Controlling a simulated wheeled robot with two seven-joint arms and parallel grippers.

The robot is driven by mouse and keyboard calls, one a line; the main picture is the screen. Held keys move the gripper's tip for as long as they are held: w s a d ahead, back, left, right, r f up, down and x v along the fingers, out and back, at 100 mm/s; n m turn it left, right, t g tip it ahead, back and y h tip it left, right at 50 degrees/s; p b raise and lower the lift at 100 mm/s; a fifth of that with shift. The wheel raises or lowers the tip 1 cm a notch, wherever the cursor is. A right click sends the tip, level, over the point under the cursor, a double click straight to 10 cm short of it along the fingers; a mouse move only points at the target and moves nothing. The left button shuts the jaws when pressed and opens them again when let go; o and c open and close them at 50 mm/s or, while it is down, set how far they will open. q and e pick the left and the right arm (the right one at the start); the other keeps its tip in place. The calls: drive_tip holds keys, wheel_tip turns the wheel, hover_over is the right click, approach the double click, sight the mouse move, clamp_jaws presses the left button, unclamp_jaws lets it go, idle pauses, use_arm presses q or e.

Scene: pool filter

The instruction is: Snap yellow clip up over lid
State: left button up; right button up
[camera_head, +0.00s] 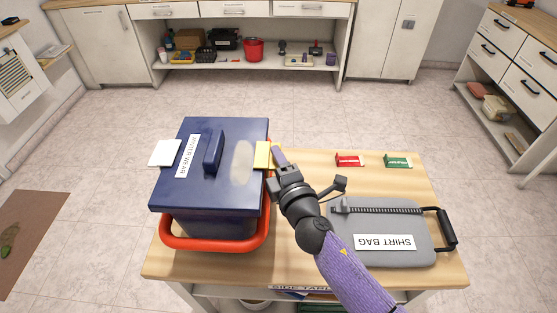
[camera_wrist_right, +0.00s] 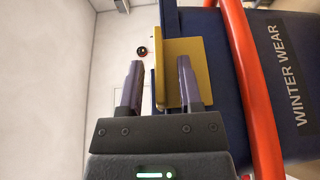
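The dark blue box labelled WINTER WEAR (camera_head: 210,212) stands at the left of the wooden table, with its blue lid (camera_head: 187,177) on top. The yellow clip (camera_head: 262,154) is at the lid's right edge; it also shows in the right wrist view (camera_wrist_right: 183,55) against the box side. My right gripper (camera_head: 276,163) is at the clip. In the right wrist view its purple fingers (camera_wrist_right: 159,70) are apart, with the clip's near edge in the gap between them and the right finger overlapping the clip's face. Contact cannot be told. My left gripper is out of view.
A red-orange band (camera_head: 212,244) runs around the box's lower part. A white flap (camera_head: 165,153) sticks out at the lid's left. The grey shirt bag (camera_head: 380,218), a red item (camera_head: 349,160) and a green item (camera_head: 398,161) lie to the right on the table (camera_head: 318,163).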

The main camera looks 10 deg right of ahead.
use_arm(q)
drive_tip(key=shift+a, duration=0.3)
use_arm(e)
drive_tip(key=shift+s, duration=0.25)
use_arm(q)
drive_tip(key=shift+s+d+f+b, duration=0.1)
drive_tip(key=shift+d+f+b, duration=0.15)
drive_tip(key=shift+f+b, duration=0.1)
use_arm(e)
drive_tip(key=s+d, duration=0.1)
drive_tip(key=s, duration=0.8)
drive_tip(key=shift+s+d, duration=0.15)
